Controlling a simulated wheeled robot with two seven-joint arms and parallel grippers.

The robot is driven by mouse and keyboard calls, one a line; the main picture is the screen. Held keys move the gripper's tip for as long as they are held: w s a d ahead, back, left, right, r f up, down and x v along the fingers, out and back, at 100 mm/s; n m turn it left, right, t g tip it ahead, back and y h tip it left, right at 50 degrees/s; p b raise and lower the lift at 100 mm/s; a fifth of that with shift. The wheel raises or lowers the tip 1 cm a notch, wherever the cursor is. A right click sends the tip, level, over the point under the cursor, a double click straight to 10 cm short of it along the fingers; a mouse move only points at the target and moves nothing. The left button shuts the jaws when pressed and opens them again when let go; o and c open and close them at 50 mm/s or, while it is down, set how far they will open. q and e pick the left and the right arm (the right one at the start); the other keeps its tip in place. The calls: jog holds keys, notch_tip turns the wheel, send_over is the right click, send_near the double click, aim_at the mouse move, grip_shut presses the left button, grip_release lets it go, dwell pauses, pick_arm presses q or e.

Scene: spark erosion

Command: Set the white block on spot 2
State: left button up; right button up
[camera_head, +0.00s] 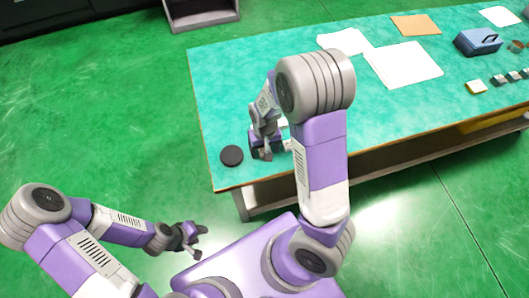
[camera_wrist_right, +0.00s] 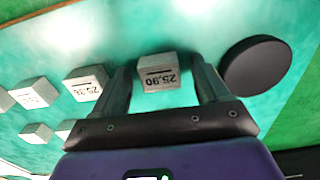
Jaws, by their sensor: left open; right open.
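In the right wrist view, a pale block (camera_wrist_right: 158,72) with the printed mark 25.90 stands between the fingers of my right gripper (camera_wrist_right: 160,66). The gripper is open, with a gap showing beside the block on the right. In the head view, my right gripper (camera_head: 266,154) is low over the near left part of the teal table (camera_head: 225,100), and my arm hides most of the blocks there. My left gripper (camera_head: 190,240) is open and empty, away from the table. I cannot make out which place is spot 2.
A black disc (camera_wrist_right: 256,66) lies right of the block; it also shows in the head view (camera_head: 231,156). Several other pale blocks, one marked 25.36 (camera_wrist_right: 86,83), stand to the left.

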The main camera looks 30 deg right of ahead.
jog(key=shift+r, duration=0.1)
grip_shut()
dwell(0.3)
